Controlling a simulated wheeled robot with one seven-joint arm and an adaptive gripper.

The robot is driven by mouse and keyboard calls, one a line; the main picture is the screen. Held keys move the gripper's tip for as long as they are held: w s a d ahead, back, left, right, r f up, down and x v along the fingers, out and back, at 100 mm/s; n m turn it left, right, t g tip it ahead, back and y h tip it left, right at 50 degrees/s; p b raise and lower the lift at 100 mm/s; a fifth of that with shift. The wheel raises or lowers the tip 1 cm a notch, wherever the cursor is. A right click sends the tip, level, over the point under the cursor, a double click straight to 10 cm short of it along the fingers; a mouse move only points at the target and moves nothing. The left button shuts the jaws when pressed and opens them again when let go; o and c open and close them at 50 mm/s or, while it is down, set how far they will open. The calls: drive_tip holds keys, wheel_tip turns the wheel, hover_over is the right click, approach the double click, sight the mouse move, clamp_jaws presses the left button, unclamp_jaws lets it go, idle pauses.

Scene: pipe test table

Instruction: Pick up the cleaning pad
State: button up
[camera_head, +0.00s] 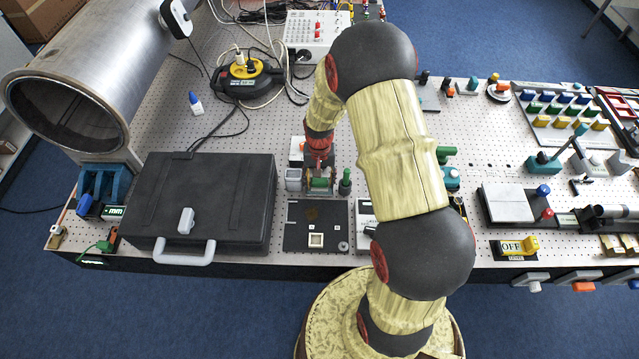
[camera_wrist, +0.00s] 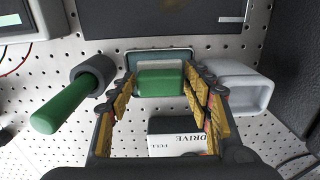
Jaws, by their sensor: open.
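The cleaning pad appears to be the green block (camera_head: 319,183), sitting in a small holder on the perforated table. In the wrist view the green block (camera_wrist: 160,83) has a pale upper edge and lies between my fingertips. My gripper (camera_head: 318,168) points down over it from behind; in the wrist view its open fingers (camera_wrist: 161,80) stand to either side of the block. I cannot tell whether either finger touches it. The lower part of the block is hidden in the head view.
A green-handled tool (camera_wrist: 75,95) stands close on one side and a grey open holder (camera_wrist: 240,88) on the other. A white box marked DRIVE (camera_wrist: 178,138) lies close by. A black case (camera_head: 200,205) stands left, and a dark panel (camera_head: 318,225) lies in front.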

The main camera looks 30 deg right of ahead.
sight(319, 180)
drive_tip(key=shift+c, duration=0.4)
drive_tip(key=c, duration=0.7)
drive_tip(key=shift+c, duration=0.5)
drive_tip(key=shift+r, duration=0.15)
drive_tip(key=shift+r, duration=0.25)
wheel_tip(319, 180, up, 2)
drive_tip(key=shift+w+r, duration=0.1)
drive_tip(key=w+d+r, duration=0.2)
drive_tip(key=d+r, duration=0.8)
drive_tip(key=d, duration=0.3)
drive_tip(key=shift+w+d, duration=0.3)
drive_tip(key=shift+d, duration=0.1)
